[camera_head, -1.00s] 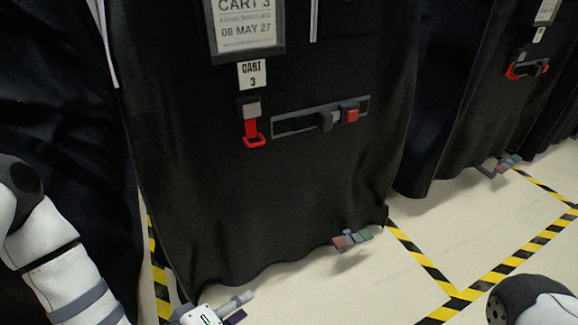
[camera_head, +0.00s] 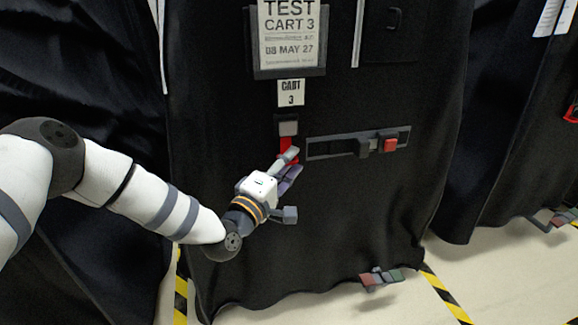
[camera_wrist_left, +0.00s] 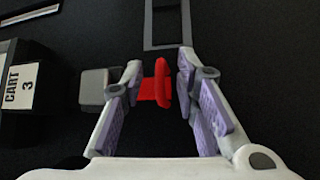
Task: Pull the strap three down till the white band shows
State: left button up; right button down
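The red strap (camera_head: 286,145) hangs below a grey buckle (camera_head: 288,127) under the small "CART 3" tag (camera_head: 291,93) on the black cover. My left gripper (camera_head: 293,164) is at the strap's lower end and partly hides it in the head view. In the left wrist view, the red pull (camera_wrist_left: 161,84) shows between the two open fingers, with gaps beside it. The grey buckle (camera_wrist_left: 97,86) is just left of the left finger there. I cannot tell how deep the pull sits between the fingers. No white band shows on the strap. My right gripper is not in view.
A grey horizontal slot with a slider and red button (camera_head: 390,145) is right of the strap. A framed sign (camera_head: 290,35) hangs above. Another covered cart (camera_head: 520,130) stands at the right. Yellow-black floor tape (camera_head: 447,293) and a pedal (camera_head: 381,278) are below.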

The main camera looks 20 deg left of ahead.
pick_arm(q)
grip_shut()
